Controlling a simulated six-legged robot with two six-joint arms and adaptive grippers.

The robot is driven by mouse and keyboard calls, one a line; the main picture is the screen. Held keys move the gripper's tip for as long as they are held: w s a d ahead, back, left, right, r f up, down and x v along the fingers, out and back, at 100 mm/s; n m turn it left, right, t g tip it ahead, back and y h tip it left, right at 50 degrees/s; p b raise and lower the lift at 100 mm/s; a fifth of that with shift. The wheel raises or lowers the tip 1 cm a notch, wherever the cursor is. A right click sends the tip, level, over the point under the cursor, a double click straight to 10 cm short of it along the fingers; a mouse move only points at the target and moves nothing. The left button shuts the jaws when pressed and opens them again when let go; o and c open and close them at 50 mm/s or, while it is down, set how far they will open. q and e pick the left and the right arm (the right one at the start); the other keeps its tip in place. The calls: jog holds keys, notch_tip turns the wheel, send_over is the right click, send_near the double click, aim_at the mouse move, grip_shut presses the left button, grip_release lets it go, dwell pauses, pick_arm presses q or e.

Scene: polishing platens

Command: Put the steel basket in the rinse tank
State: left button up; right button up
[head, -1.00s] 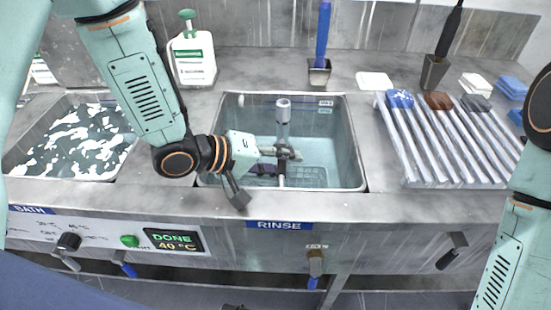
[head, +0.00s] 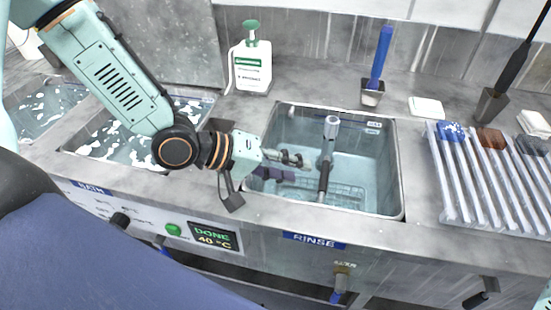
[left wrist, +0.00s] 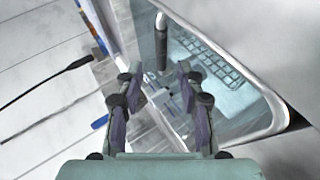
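The steel basket (head: 346,190) shows as a wire grid low in the rinse tank (head: 398,170), under the clear water. The grid also shows in the left wrist view (left wrist: 228,72), beyond the fingers. A grey upright post (head: 329,145) with a thicker top rises in the tank; I cannot tell whether it belongs to the basket. My left gripper (head: 291,167) is over the left part of the tank, left of the post. In the left wrist view its fingers (left wrist: 158,100) are apart with nothing held between them.
The foamy bath tank (head: 125,145) is to the left, beneath my left arm. A white bottle (head: 252,68) and a blue-handled tool in a holder (head: 373,92) stand behind. A ribbed rack (head: 480,185) is on the right. The RINSE label (head: 314,240) marks the front edge.

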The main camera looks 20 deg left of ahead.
pick_arm(q)
jog(key=shift+p+v, duration=1.15)
jog(key=shift+v, duration=0.5)
